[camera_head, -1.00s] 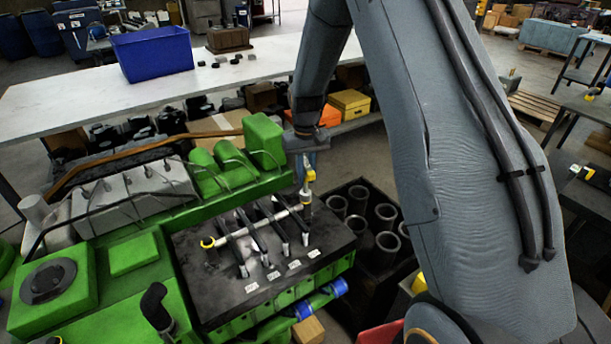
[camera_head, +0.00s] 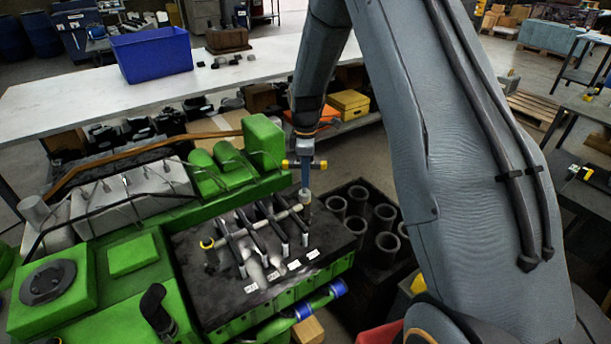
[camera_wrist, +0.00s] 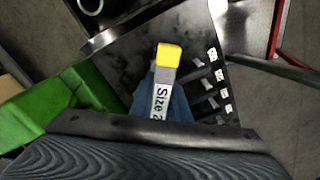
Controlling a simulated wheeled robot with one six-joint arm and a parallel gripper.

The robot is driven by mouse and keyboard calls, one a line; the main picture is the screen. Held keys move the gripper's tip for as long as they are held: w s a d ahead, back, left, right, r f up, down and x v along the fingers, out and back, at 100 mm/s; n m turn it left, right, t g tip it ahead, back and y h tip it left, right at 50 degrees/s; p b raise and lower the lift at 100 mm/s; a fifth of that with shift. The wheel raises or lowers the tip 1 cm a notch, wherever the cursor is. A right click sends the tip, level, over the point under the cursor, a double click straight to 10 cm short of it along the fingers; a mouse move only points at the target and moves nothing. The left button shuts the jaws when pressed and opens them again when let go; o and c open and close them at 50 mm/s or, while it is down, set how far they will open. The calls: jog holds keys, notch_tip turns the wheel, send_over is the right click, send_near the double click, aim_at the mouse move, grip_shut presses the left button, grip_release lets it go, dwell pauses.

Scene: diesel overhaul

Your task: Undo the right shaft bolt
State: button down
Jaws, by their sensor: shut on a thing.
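My gripper (camera_head: 305,175) is shut on a size-labelled wrench (camera_head: 321,165) with yellow ends, above the right end of the shaft. In the wrist view the wrench's grey label (camera_wrist: 161,101) reads "Size 2", the rest cut off, and one yellow end (camera_wrist: 168,56) points away. The wrench's lower part seems to meet the shaft's right end; I cannot tell how fully it is seated. The right shaft bolt is hidden there. The grey shaft (camera_head: 252,228) lies across several dark rocker arms on the green engine (camera_head: 130,258). A yellow ring (camera_head: 207,243) shows at its left end.
A dark crate of cylinder liners (camera_head: 352,235) stands right of the engine. Behind is a long white bench (camera_head: 60,100) with a blue bin (camera_head: 152,55). A raised green block (camera_head: 264,138) stands close behind my gripper.

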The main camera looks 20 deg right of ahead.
jog(key=n, duration=0.4)
jog(key=shift+w+n, duration=0.15)
jog(key=shift+n, duration=0.25)
jog(key=n, duration=0.5)
